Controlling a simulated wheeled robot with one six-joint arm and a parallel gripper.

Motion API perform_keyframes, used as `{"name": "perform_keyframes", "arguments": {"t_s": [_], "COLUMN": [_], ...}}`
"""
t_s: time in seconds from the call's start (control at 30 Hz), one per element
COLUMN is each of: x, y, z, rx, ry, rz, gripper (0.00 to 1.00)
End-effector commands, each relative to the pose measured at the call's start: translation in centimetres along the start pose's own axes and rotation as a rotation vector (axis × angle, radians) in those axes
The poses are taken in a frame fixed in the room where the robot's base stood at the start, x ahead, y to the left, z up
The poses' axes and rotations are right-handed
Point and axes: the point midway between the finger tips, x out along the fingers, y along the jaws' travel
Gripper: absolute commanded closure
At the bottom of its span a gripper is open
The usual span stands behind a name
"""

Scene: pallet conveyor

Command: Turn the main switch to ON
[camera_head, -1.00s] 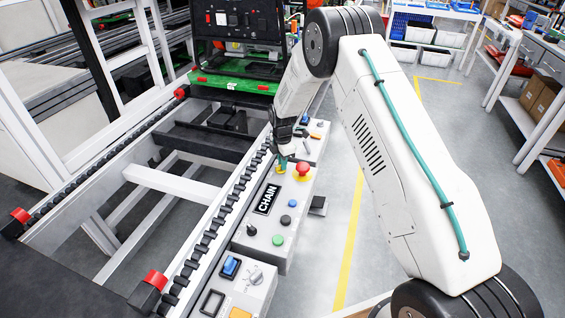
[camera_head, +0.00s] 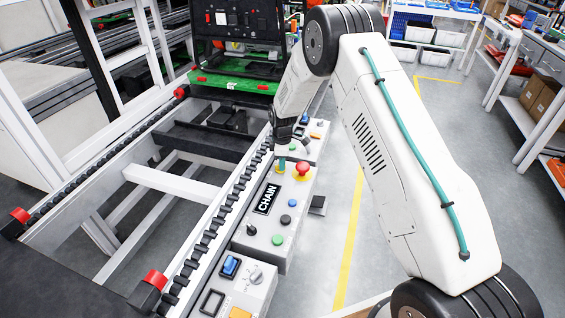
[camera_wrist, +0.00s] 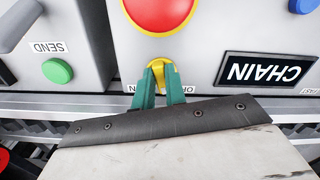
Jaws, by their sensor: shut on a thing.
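The main switch is a small yellow knob (camera_wrist: 158,65) on the grey CHAIN panel, just below the red emergency button in the wrist view. My gripper's teal fingers (camera_wrist: 160,86) are shut on it, one on each side. Parts of upside-down labels show beside the fingers, "N" at the left and "OF" at the right; the rest is hidden. The knob's exact angle is partly covered by the fingers. In the head view my gripper (camera_head: 281,161) points down at the switch's yellow base (camera_head: 280,171).
The red emergency button (camera_wrist: 158,8) sits close by the fingers. The CHAIN nameplate (camera_wrist: 266,70) is on the same panel. A neighbouring panel has a green SEND button (camera_wrist: 57,71). The conveyor rail (camera_head: 222,212) runs along the panel's left side.

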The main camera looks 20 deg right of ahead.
Motion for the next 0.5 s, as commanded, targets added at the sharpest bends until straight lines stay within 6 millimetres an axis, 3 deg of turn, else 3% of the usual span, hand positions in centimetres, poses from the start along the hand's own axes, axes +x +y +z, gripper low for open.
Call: {"name": "perform_keyframes", "arguments": {"t_s": [0.5], "x": [-0.01], "y": [-0.35], "z": [-0.15], "rx": [0.49], "ry": [0.001], "rz": [0.001], "gripper": [1.0]}}
